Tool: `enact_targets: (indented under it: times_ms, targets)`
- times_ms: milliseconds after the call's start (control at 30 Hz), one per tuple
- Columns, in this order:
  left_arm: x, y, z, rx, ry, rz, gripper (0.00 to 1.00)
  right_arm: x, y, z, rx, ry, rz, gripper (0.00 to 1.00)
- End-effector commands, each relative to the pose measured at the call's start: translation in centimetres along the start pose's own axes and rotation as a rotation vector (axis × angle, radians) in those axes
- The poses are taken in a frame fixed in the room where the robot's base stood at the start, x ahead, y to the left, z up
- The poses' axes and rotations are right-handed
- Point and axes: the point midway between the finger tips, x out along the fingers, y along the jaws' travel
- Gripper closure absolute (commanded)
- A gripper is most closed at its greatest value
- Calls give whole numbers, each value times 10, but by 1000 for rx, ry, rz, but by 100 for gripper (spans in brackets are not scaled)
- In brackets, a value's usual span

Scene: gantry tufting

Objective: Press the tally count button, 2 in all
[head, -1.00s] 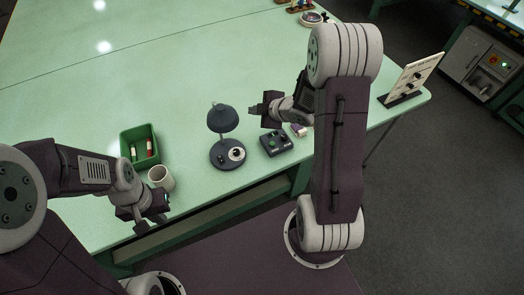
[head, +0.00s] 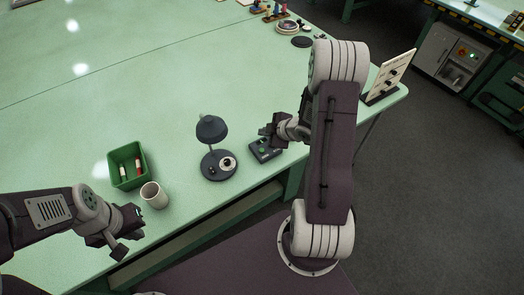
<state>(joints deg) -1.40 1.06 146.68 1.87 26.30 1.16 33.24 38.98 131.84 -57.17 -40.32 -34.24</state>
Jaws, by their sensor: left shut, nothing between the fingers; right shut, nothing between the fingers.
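A small dark control box (head: 257,153) with green buttons on top sits near the table's front edge, right of the desk lamp. I cannot read any label on it, so I cannot tell which button is the tally count. My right gripper (head: 266,131) is shut and empty, close over the box's far side and hiding part of it. I cannot tell whether it touches a button. My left gripper (head: 129,240) is shut and empty, at the table's front edge below the white mug.
A dark desk lamp (head: 211,130) with a round white dial on its base stands left of the box. A green bin (head: 127,181) with small items and a white mug (head: 154,196) stand further left. A panel on a stand (head: 388,77) is at the right edge. The table's middle is clear.

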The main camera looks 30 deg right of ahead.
Motion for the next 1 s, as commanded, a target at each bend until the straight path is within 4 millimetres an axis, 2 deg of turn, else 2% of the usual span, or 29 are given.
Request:
enact_targets:
  times_ms: [33, 300, 500, 1000]
  targets:
    - [10, 0, 1, 0, 0, 0, 100, 8, -6, 6, 0, 0, 0, 100]
    - [48, -1, 5, 0, 0, 0, 100, 36, -26, 26, 0, 0, -1, 100]
    - [70, -1, 7, 0, 0, 0, 100, 53, -38, 38, 0, 0, 0, 100]
    - [71, -1, 7, 0, 0, 0, 100, 54, -39, 39, 0, 0, 0, 100]
